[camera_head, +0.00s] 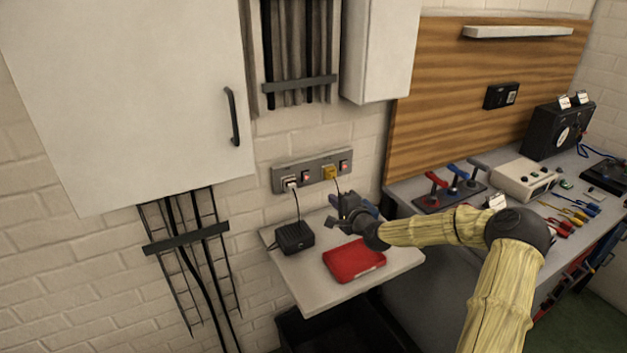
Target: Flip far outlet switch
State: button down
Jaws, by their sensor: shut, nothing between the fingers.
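A grey outlet strip (317,160) is fixed to the brick wall above a small shelf. It carries two sockets and two small red switches. One red switch (306,176) sits beside the left socket, which holds a white plug (291,183). The other red switch (344,165) is at the right end, beside a yellow plug (330,173). The switch positions are too small to tell. My gripper (338,203) is shut and empty, below the right half of the strip and apart from both switches in the picture. Its fingers are small and dark.
The white shelf (306,292) holds a black box (294,237) with a cord to the white plug, and a red case (354,261) beneath my arm. A white cabinet (130,90) stands left. A workbench with tools and instruments (524,180) stands right.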

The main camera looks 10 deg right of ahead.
jog(key=shift+a, duration=0.1)
jog(key=p, duration=0.4)
send_near(308, 181)
jog(key=x, duration=0.7)
dwell(0.5)
